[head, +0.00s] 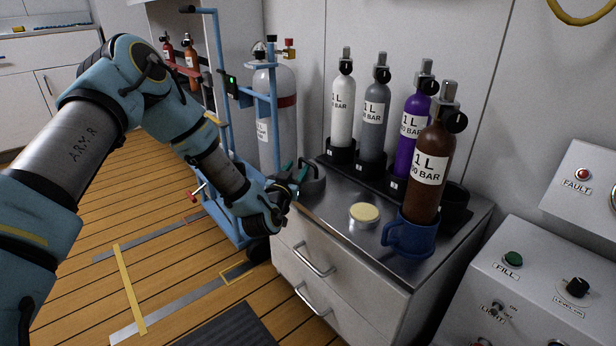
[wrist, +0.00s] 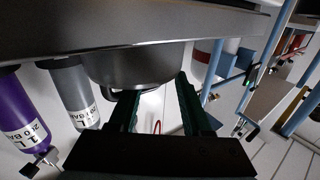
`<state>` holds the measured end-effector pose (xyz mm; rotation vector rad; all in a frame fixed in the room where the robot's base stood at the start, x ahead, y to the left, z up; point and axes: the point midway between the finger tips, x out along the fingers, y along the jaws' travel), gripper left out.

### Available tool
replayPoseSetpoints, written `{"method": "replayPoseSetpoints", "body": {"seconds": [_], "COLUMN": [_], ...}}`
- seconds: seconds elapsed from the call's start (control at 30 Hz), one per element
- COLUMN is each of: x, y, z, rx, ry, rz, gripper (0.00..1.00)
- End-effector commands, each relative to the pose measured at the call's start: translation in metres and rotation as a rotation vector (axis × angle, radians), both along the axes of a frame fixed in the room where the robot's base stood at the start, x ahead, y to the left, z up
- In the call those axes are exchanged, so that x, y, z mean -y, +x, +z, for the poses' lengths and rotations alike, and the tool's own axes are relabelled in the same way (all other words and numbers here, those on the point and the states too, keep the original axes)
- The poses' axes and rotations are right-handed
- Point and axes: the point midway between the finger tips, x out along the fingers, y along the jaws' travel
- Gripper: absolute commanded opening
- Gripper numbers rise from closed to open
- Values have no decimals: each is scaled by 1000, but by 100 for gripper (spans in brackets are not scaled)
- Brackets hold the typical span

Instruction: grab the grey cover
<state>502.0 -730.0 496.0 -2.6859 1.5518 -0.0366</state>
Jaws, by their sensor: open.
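The grey cover (head: 315,186) is a rounded dark-grey piece on the left end of the steel cabinet top. In the wrist view, which is upside down, it shows as a grey dome (wrist: 135,66) against the counter, with a dark part at its crown. My gripper (head: 296,172) is at the cover's left side in the head view, with its green fingers spread. In the wrist view the open fingers (wrist: 157,88) reach to the dome, one overlapping its crown and one at its edge. I cannot tell whether they touch it. Nothing is held.
White, grey and purple cylinders (head: 375,108) stand in a dark rack behind. A brown cylinder (head: 430,172) stands in a blue mug-like holder (head: 406,240). A cream-topped round tin (head: 364,215) sits in front. A blue trolley (head: 228,205) with a large cylinder stands left.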

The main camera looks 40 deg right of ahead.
Motion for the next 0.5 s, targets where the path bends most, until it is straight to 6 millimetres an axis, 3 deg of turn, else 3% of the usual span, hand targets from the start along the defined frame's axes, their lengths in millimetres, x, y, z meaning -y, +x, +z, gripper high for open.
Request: {"method": "replayPoseSetpoints", "body": {"seconds": [0.2, 0.5], "x": [26, 30], "y": [15, 17], "z": [-1, 0], "rx": [0, -1], "ry": [-1, 1], "rz": [0, -1], "gripper": [49, 49]}}
